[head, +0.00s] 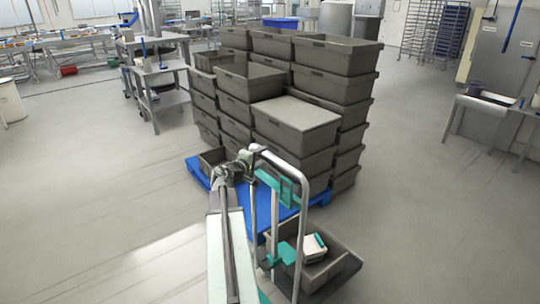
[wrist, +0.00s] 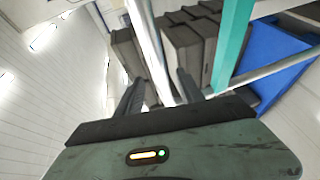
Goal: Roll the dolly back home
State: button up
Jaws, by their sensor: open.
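The dolly's silver tubular handle (head: 303,197), with teal brackets (head: 283,187), stands in front of the crate stacks in the head view. An open grey crate (head: 342,272) at its foot holds a white-and-green item (head: 315,246); how the crate rests on the dolly is unclear. My gripper (head: 246,160) is at the handle's upper left end. In the wrist view my gripper (wrist: 161,92) is open, and a silver tube (wrist: 150,50) runs between its two dark fingers. A teal bar (wrist: 231,45) is to the right. Contact cannot be told. The dolly's wheels are hidden.
Tall stacks of grey crates (head: 292,122) stand on a blue pallet (head: 264,205) just beyond the dolly. A steel table (head: 158,75) is at the left and another (head: 492,105) at the right. The floor is clear on both sides.

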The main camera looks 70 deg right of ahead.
jog(key=b+x, duration=0.1)
jog(key=x, duration=0.6)
jog(key=shift+d, duration=0.4)
jog(key=shift+a+f, duration=0.1)
grip_shut()
dwell(0.7)
